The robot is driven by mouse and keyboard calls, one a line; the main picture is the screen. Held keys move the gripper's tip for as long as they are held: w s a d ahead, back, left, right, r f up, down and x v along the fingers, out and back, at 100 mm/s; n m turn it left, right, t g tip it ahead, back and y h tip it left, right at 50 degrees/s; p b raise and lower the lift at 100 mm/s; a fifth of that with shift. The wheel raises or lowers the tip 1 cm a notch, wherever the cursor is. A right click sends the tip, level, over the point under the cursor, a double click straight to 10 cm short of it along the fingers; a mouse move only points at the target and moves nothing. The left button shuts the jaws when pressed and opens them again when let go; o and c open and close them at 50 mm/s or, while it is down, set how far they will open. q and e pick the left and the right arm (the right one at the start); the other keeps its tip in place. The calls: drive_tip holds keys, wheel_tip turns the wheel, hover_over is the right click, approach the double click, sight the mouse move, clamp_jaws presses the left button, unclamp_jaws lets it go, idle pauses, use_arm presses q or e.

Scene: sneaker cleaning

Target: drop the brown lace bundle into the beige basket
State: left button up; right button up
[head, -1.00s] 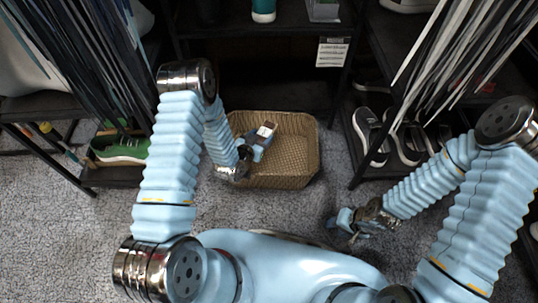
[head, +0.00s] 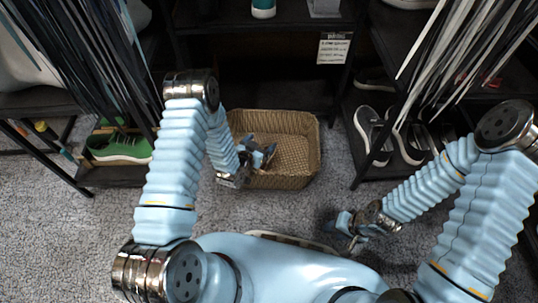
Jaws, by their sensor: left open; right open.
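The beige basket (head: 290,182) is a woven rectangular bin on the carpet, below the middle of the dark shelving. My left gripper (head: 262,154) is open over the left part of the basket. I cannot make out the brown lace bundle clearly now; the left gripper hides part of the basket's inside. The visible right part of the basket floor is bare. My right gripper (head: 340,223) is open and empty above the carpet, in front and to the right of the basket.
Dark shelves stand behind and on both sides. A green sneaker (head: 120,147) is on the left shelf, black-and-white sneakers (head: 372,135) on the right. Laces hang at both sides. Grey carpet is clear around the basket's front.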

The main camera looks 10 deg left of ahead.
use_arm(q)
drive_tip(key=s+d+r+p, duration=0.4)
drive_tip(key=s+r+p, duration=0.2)
drive_tip(key=s+r, duration=0.7)
drive_tip(key=shift+s, duration=0.2)
drive_tip(key=shift+d, duration=0.1)
